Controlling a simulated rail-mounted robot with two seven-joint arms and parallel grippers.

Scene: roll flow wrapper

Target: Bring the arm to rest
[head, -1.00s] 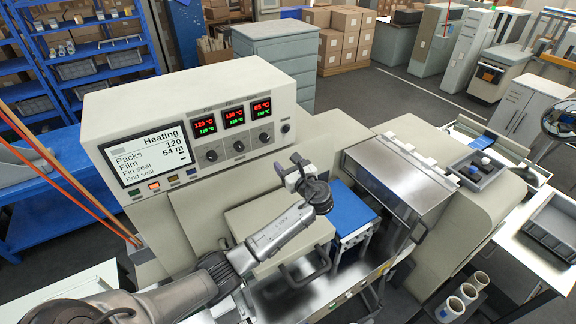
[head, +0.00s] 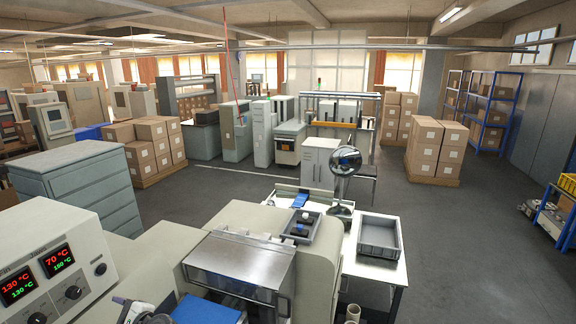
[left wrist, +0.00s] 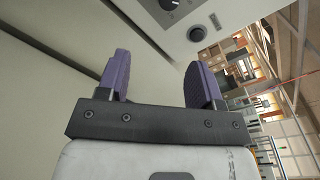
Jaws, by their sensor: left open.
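My left gripper (left wrist: 160,82) is open and empty in the left wrist view, its two purple fingers apart with nothing between them. Pale machine panels lie close beyond the fingers, with a black knob and a dark round button (left wrist: 197,34) at the top. In the head view only a small part of my left gripper (head: 132,308) shows at the bottom edge, near the wrapper's control box (head: 92,232). The rest of the left arm is out of frame. My right gripper is in neither view.
The wrapper's metallic cover (head: 240,262) stands right of the control box. Beyond are a white table with a grey tray (head: 379,237), a round mirror-like disc (head: 345,160) and a grey drawer cabinet (head: 85,185). Open floor (head: 450,240) lies at right.

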